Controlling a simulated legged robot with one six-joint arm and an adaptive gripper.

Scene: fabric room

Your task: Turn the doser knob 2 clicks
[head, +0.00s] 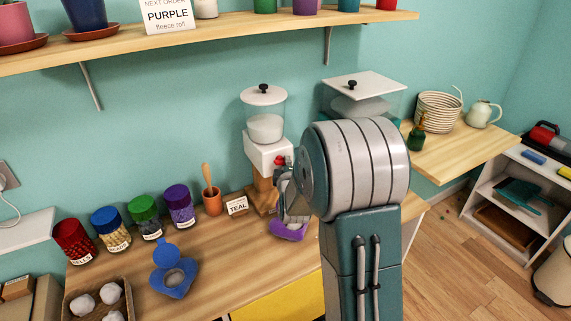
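The doser (266,150) stands at the back of the wooden workbench. It has a clear hopper of white material, a white lid with a black handle, a white body and a wooden stand. Its red knob (280,160) shows on the front right side, partly covered by my arm. My gripper (287,190) is just below and in front of the knob. Whether it touches the knob, and whether its fingers are open or shut, is not clear. A purple item (288,231) lies on the bench below my gripper, partly hidden.
A "TEAL" card (237,206) and a brown cup (212,202) stand left of the doser. Several lidded jars (144,220) and a blue item (172,279) are farther left. A second clear container (362,98) is behind my arm. A shelf (220,32) runs above.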

